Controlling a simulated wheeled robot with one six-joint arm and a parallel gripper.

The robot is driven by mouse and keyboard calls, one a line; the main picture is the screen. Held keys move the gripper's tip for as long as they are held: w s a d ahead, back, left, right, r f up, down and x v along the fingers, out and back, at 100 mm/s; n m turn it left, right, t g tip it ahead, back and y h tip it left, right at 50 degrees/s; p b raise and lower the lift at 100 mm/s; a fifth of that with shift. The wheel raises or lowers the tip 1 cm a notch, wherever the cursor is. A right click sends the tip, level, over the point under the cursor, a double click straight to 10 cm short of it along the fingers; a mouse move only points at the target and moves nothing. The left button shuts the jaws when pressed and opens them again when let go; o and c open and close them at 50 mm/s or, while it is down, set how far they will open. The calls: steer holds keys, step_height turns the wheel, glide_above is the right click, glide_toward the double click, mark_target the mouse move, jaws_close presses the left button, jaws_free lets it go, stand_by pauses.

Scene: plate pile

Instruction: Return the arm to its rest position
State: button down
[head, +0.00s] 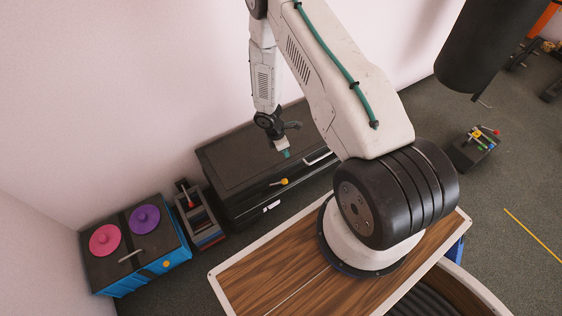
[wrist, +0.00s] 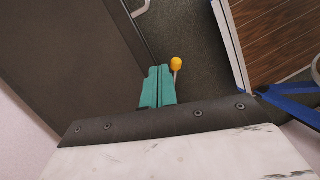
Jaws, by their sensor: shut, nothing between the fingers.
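My arm reaches from its base on the wooden platform up and over to the left, above a dark chest (head: 235,160). My gripper (head: 286,154) points down over the chest's top, with its teal fingertips together and empty. The wrist view shows the two teal fingers (wrist: 158,88) side by side with nothing between them. A pink plate (head: 105,239) and a purple plate (head: 145,219) lie side by side on a blue-sided black box (head: 150,262) at lower left, well away from my gripper.
A yellow-ended handle (head: 284,181) sticks out from the chest's front; it also shows beyond my fingers in the wrist view (wrist: 176,64). A small rack (head: 198,222) stands between box and chest. A black cylinder (head: 480,45) hangs at upper right. Pale walls stand behind the chest.

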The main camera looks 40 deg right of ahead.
steer(key=shift+d+r, duration=0.3)
steer(key=shift+r, duration=0.15)
stand_by(0.3)
steer(key=s+r+m+g, duration=0.2)
steer(key=s+r+m, duration=0.1)
steer(key=s, duration=0.2)
steer(key=s+a+r+m, duration=0.3)
steer(key=r+m, duration=0.2)
steer(key=r, duration=1.1)
steer(key=s+a+r+m, duration=0.2)
steer(key=r+m, duration=0.2)
steer(key=r, duration=1.3)
steer(key=s+a+r+m+t+y, duration=0.1)
steer(key=s+a+r+t, duration=0.2)
steer(key=s+r, duration=0.4)
steer(key=s+a+r+m+t+y, duration=0.1)
steer(key=s+a+r, duration=0.5)
steer(key=r, duration=0.8)
steer(key=s+m+t, duration=0.1)
steer(key=s, duration=0.1)
steer(key=shift+s+t, duration=0.3)
steer(key=shift+t, duration=0.1)
